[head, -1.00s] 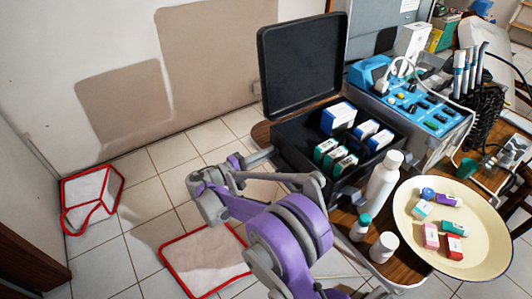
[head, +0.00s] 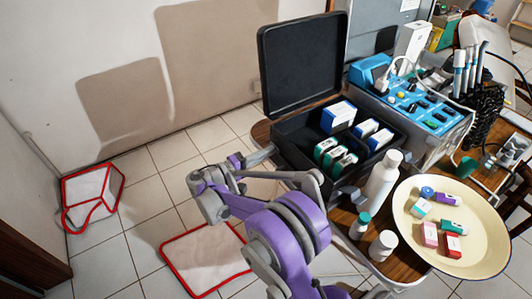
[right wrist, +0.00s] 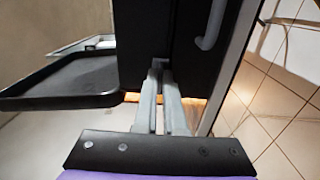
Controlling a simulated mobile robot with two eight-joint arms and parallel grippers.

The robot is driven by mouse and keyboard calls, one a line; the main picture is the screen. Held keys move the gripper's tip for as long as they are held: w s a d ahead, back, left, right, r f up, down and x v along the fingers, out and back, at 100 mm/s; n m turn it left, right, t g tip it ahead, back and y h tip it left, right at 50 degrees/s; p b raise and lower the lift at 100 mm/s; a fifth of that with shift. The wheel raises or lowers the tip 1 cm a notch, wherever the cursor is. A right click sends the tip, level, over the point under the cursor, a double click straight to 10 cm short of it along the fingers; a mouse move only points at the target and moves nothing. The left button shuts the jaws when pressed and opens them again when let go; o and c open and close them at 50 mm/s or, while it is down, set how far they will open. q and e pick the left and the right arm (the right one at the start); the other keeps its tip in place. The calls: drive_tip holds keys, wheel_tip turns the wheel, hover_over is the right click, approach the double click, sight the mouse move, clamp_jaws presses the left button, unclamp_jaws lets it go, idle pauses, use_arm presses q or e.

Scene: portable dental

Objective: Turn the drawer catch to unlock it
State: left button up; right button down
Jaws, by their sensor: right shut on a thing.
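The black case (head: 318,165) stands on the wooden table with its lid (head: 300,65) raised. My right gripper (head: 262,156) reaches the left side of the case in the head view. In the right wrist view the grey fingers of my right gripper (right wrist: 161,68) are close together at the black face of the case (right wrist: 187,45). They are shut on a small part there, which I take to be the drawer catch. The fingers cover most of it, so its turn angle cannot be told. My left gripper is not in view.
A curved grey handle (right wrist: 212,28) is on the black face, right of the fingers. Boxes lie inside the case. A white bottle (head: 381,185) and a round cream tray (head: 410,240) are at the right.

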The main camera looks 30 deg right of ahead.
drive_tip(key=c, duration=1)
unclamp_jaws()
drive_tip(key=shift+a, duration=0.1)
drive_tip(key=a, duration=1)
drive_tip(key=shift+s+a+p, duration=0.35)
drive_tip(key=shift+s+p, duration=0.05)
drive_tip(key=shift+s, duration=0.05)
